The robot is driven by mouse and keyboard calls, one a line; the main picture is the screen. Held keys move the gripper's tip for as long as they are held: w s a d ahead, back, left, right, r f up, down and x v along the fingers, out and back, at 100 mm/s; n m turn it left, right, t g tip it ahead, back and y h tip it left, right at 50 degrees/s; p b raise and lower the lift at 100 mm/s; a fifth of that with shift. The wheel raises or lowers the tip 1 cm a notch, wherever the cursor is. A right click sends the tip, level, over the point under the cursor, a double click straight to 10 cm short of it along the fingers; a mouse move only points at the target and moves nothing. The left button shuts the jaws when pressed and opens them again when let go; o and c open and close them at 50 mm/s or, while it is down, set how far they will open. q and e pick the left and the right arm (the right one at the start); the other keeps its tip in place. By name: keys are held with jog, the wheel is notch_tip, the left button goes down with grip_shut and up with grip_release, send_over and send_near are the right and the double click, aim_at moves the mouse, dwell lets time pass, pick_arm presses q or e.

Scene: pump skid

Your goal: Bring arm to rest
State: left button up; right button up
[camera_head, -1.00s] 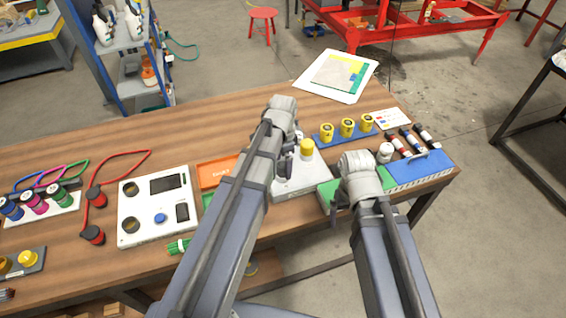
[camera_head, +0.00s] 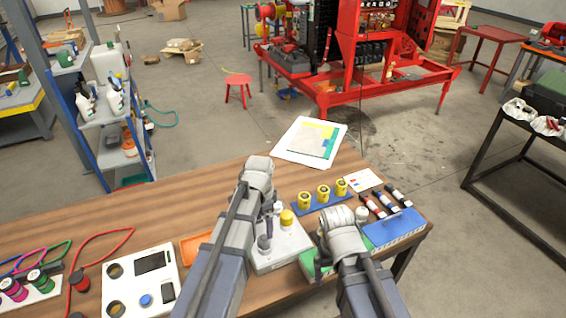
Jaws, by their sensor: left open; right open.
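My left arm reaches over the wooden bench (camera_head: 180,200), and its wrist bends down. My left gripper (camera_head: 268,238) is open and points down beside a white-grey block with a yellow knob (camera_head: 287,218). The arm partly hides the gripper, and I cannot tell whether it touches the block. My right arm reaches over the bench further right. My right gripper (camera_head: 323,256) is open and points down by a green box (camera_head: 309,264), mostly hidden behind its own wrist. I see nothing held in either gripper.
Several yellow cylinders stand on a blue strip (camera_head: 322,203). A blue case (camera_head: 397,229) lies at the bench's right end. A white panel (camera_head: 140,282) and red cable (camera_head: 100,246) lie left. A coloured sheet (camera_head: 311,141) lies at the back. Bare wood lies behind the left arm.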

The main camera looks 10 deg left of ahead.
aim_at(265, 237)
pick_arm(q)
jog(key=shift+f, duration=0.1)
notch_tip(265, 237, down, 8)
jog(key=b, duration=0.8)
jog(key=shift+r, duration=0.2)
jog(key=shift+s, duration=0.15)
